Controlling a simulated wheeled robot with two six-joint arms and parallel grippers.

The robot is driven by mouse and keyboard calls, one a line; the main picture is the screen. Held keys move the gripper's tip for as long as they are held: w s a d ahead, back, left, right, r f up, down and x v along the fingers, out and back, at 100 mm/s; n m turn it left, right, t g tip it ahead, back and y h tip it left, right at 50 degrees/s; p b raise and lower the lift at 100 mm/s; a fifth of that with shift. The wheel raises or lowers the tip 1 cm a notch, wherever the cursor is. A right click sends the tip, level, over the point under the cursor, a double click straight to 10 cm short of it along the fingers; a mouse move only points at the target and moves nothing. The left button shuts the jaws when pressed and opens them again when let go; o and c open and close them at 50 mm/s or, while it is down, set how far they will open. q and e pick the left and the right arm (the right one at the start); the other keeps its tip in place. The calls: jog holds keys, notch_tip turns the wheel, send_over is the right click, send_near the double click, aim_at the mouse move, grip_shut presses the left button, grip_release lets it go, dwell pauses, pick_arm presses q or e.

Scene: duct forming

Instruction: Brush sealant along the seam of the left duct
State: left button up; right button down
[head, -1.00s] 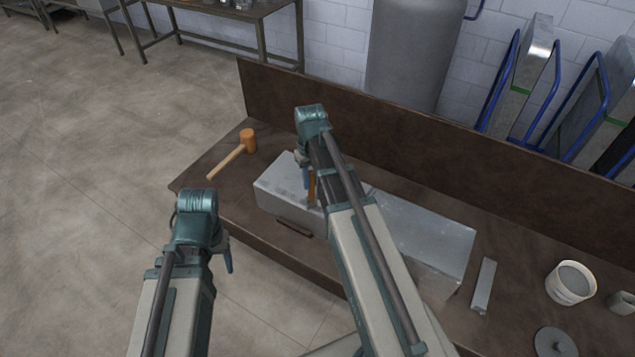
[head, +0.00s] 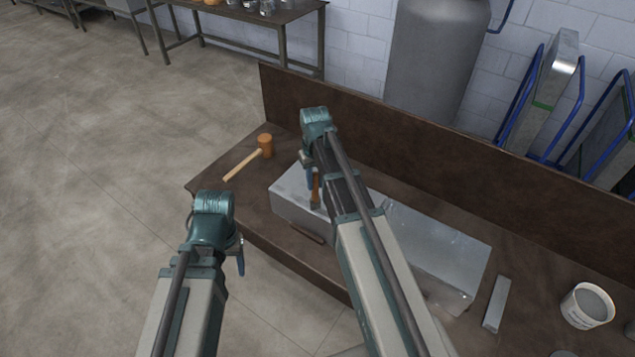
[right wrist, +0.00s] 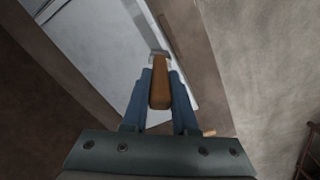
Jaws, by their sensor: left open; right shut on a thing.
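The left duct (head: 288,193) is a grey sheet-metal box lying on the brown bench. My right gripper (head: 309,177) is over it, shut on the wooden handle of a brush (head: 315,190). In the right wrist view the brush (right wrist: 160,88) sits between the blue fingers of the gripper (right wrist: 160,100). Its metal ferrule is over or at the duct's edge (right wrist: 178,65). The bristles are hidden, so contact cannot be told. My right arm covers part of the duct, and I cannot make out the seam. My left gripper (head: 240,255) is open and empty, in front of the bench.
Another metal duct section (head: 440,250) lies to the right. A mallet (head: 264,146) lies at the bench's left end. A metal strip (head: 497,303) and a white bucket (head: 587,305) are at the right. A raised back board (head: 400,145) bounds the bench behind.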

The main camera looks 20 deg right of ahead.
jog(key=w+a, duration=0.4)
jog(key=w, duration=0.1)
jog(key=shift+w, duration=0.3)
dwell(0.5)
jog(key=shift+a, duration=0.1)
jog(key=w+a, duration=0.4)
jog(key=w, duration=0.1)
jog(key=shift+w, duration=0.3)
dwell(0.5)
jog(key=shift+a, duration=0.1)
jog(key=w+a, duration=0.2)
jog(key=shift+w, duration=0.4)
notch_tip(320, 180, up, 6)
jog(key=p, duration=0.6)
dwell(0.5)
